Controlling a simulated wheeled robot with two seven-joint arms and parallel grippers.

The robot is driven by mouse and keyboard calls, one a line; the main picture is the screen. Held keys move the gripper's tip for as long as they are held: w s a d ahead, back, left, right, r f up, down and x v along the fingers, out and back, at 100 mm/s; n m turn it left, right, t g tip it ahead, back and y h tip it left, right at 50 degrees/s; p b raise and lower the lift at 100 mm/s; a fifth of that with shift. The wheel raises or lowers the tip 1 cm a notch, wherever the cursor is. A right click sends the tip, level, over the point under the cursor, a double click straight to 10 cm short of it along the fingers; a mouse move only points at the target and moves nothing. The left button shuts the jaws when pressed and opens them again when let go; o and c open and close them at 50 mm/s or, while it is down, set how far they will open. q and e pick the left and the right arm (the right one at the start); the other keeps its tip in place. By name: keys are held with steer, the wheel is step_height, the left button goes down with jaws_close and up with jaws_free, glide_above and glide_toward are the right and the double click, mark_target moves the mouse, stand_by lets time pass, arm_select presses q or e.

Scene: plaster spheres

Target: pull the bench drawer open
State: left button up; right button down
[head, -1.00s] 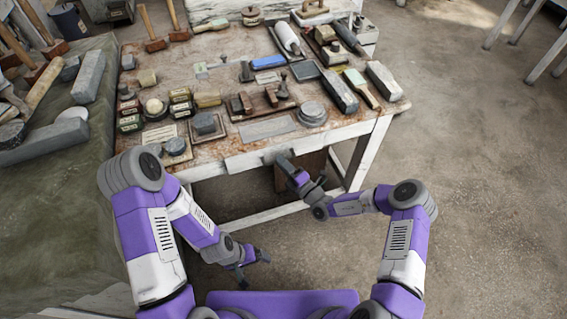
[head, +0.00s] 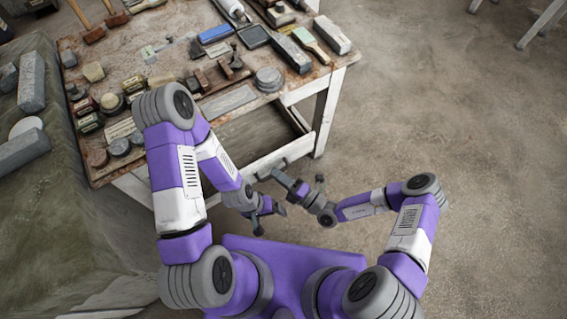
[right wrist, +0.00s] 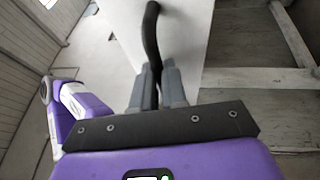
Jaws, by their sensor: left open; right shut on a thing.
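The bench drawer (head: 295,149) is pulled out from under the front edge of the workbench, and its dark inside shows behind the pale front. In the right wrist view, the drawer front (right wrist: 190,30) is a white panel with a dark bar handle (right wrist: 151,32). My right gripper (head: 279,174) is shut on this handle, and its fingers show on both sides of the bar in the right wrist view (right wrist: 156,85). My left gripper (head: 270,219) is open and empty, below and left of the right one, clear of the drawer.
The workbench (head: 228,102) carries several tools and blocks, including a blue block (head: 215,34) and a round grey tin (head: 269,79) near the front edge. A green-draped surface (head: 60,190) with stone pieces stands at the left.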

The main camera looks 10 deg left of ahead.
steer(key=shift+s+d, duration=0.15)
steer(key=shift+s, duration=0.1)
steer(key=c, duration=1.2)
jaws_free()
steer(key=shift+o, duration=0.2)
steer(key=shift+d, duration=0.15)
steer(key=v, duration=0.7)
steer(key=shift+d, duration=0.15)
steer(key=shift+s, duration=0.1)
